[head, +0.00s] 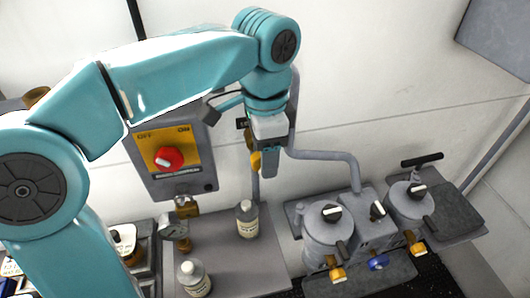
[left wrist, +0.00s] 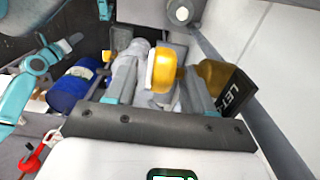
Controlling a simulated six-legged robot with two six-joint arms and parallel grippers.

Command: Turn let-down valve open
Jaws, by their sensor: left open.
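The let-down valve has a yellow handle (head: 256,161), beside my left gripper in the head view. In the left wrist view the yellow handle (left wrist: 163,70) stands between the two fingers, with a brass body (left wrist: 213,76) and a black plate reading "LET-" (left wrist: 235,95) to its right. My left gripper (head: 271,160) points down at the pipe by the wall and is open; its fingers (left wrist: 158,88) lie on either side of the handle. I cannot tell whether they touch it. The gripper hides part of the valve in the head view. My right gripper is not in view.
A grey panel with a red knob (head: 169,158) is left of the gripper. Two bottles (head: 247,220) (head: 194,279) stand below. Grey canisters with black knobs (head: 328,232) are at the lower right. A bent grey pipe (head: 325,156) runs along the wall. A blue drum (left wrist: 73,90) shows in the left wrist view.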

